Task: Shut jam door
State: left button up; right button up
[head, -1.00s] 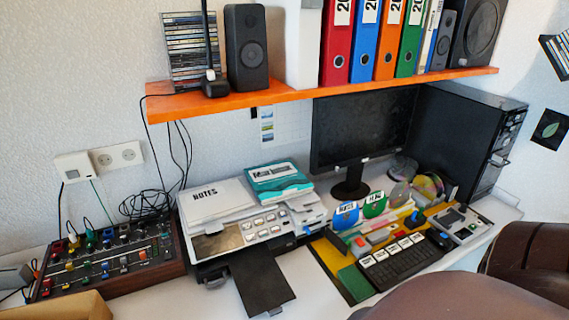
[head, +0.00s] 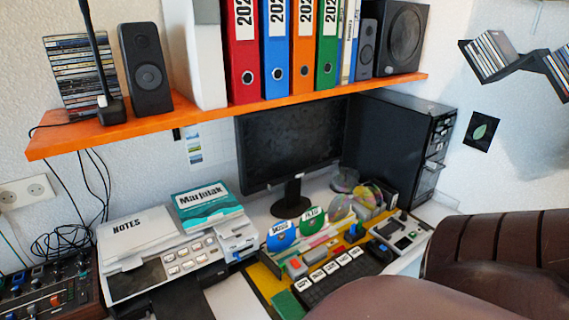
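A white and grey printer (head: 205,272) sits on the desk at the lower left of the head view. Notes (head: 135,228) and a teal-covered paper pack (head: 203,203) lie on top of it. It has a panel of buttons on its front and a small blue part at its right side. A dark flap or tray juts out below its front and is cut off by the bottom edge. I cannot tell which part is the jam door, or whether it is open. Neither of my grippers is in view.
An orange shelf (head: 225,117) with binders and speakers hangs above. A monitor (head: 290,143), a black computer tower (head: 395,152) and a keyboard (head: 340,278) stand right of the printer. A brown chair (head: 495,262) fills the lower right. A mixer (head: 50,290) is at lower left.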

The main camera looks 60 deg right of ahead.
aim_at(276, 269)
jog(key=k+l, duration=0.15)
jog(key=l, duration=0.25)
jog(key=k+l, duration=0.1)
jog(key=l, duration=0.3)
jog(key=k+l+u, duration=0.1)
jog(key=l, duration=0.3)
jog(key=k+l, duration=0.2)
jog(key=l, duration=0.2)
jog(key=k+l+u, duration=0.1)
jog(key=l, duration=0.3)
jog(key=k+l, duration=0.2)
jog(key=l, duration=0.15)
jog(key=k+l, duration=0.2)
jog(key=l, duration=0.2)
jog(key=k+l+u, duration=0.1)
jog(key=l, duration=0.25)
jog(key=i+j, duration=0.15)
jog(key=i, duration=0.35)
jog(key=i+j+u, duration=0.1)
jog(key=i, duration=0.4)
